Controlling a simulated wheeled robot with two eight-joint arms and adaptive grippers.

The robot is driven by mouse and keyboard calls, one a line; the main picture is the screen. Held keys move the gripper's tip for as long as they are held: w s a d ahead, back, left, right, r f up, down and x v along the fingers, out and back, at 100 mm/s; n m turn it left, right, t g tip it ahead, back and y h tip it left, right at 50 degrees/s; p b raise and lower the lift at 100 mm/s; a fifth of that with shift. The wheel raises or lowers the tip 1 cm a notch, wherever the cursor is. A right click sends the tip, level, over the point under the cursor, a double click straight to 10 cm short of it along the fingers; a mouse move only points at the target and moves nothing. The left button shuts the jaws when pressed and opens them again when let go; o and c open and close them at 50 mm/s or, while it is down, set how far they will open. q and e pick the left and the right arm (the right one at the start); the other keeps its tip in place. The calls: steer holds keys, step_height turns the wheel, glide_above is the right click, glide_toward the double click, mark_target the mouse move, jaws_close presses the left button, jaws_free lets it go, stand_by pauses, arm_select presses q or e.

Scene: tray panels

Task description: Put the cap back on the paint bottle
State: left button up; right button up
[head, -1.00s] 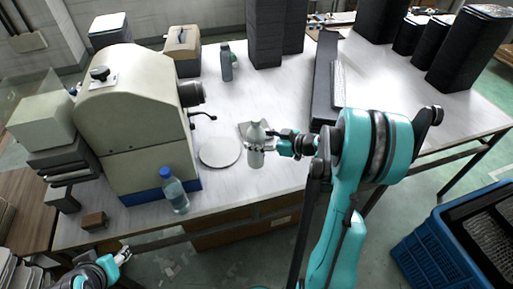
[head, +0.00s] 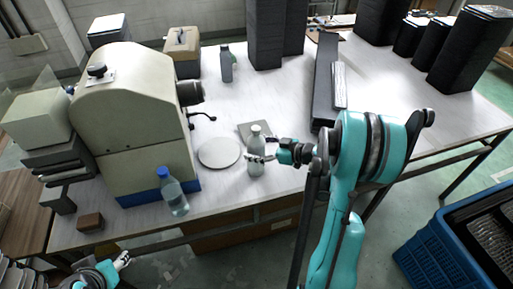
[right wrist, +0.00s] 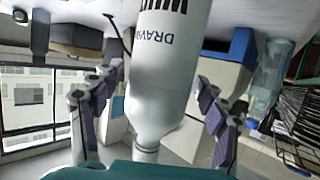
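The paint bottle (head: 256,146) is pale grey and looks upright near the front edge of the table. My right gripper (head: 262,157) is at its side, with fingers around its body. In the right wrist view, the bottle (right wrist: 160,85) has dark lettering and its narrow neck points down in the picture. It stands between the two finger pads; a narrow gap shows at the left, but contact is unclear. I cannot make out a separate cap, or whether one sits on the neck. My left gripper (head: 122,259) is small at the lower left, away from the bottle; its fingers are unclear.
A round white plate (head: 219,152) and a grey square (head: 249,130) lie beside the bottle. A blue-capped water bottle (head: 173,193) stands left, by a large beige machine (head: 135,105). A long dark box (head: 324,85) lies behind. Bare tabletop (head: 225,100) shows between.

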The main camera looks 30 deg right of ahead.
steer(key=shift+r, duration=0.25)
steer(key=p+v, duration=0.3)
steer(key=v, duration=0.9)
steer(key=shift+f, duration=0.2)
steer(key=shift+a, duration=0.15)
steer(key=w+a+m+g+h, duration=0.1)
steer(key=a+m+g, duration=0.15)
steer(key=a, duration=0.55)
steer(key=s+a+r+m+g+h, duration=0.1)
steer(key=s+a+r+m+h, duration=0.1)
steer(key=s+a, duration=0.3)
steer(key=s+a+r+m+g+h, duration=0.1)
steer(key=s+a+h, duration=0.3)
steer(key=a, duration=0.4)
steer(key=shift+s+r+m, duration=0.45)
steer(key=shift+s+r, duration=0.05)
steer(key=shift+s, duration=0.2)
